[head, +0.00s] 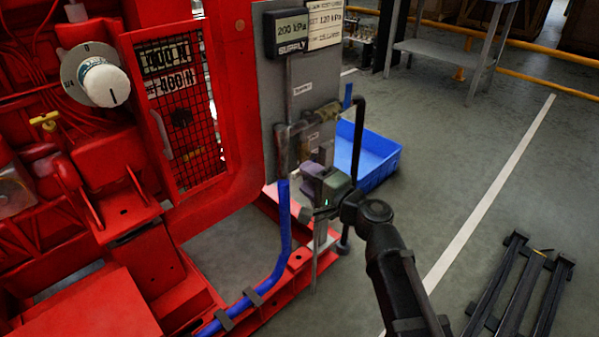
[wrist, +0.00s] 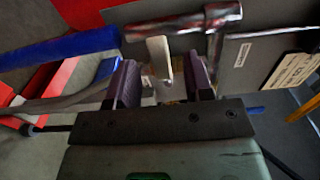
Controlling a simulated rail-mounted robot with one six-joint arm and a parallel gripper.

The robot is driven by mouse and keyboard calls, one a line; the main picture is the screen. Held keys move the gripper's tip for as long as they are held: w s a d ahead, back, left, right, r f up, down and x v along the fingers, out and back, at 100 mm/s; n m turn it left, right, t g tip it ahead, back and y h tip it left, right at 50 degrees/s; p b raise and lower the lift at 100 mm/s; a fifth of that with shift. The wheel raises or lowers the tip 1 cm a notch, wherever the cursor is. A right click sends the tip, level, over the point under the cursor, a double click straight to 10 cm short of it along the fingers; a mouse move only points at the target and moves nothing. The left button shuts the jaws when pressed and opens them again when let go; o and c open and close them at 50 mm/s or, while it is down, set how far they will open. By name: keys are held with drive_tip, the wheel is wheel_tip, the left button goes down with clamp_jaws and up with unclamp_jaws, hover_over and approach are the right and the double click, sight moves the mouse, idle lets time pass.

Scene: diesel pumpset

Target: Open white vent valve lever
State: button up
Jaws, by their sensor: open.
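The white vent valve lever (wrist: 157,52) shows in the wrist view as a pale upright piece just below a metal pipe elbow. My gripper (wrist: 162,72) has its two purple fingers apart, one on each side of the lever, with visible gaps on both sides. In the head view my gripper (head: 316,174) is in front of the grey panel, below the pipework. I cannot make out the white lever in the head view.
The metal pipe (head: 300,126) and blue hose (head: 284,225) run close by my gripper. The grey panel (head: 302,92) stands behind. Red pumpset framing (head: 250,150) is on the left. A blue crate (head: 372,150) sits on the floor behind; open floor lies to the right.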

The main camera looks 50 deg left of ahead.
drive_tip(key=a, duration=0.3)
drive_tip(key=shift+a, duration=0.15)
clamp_jaws()
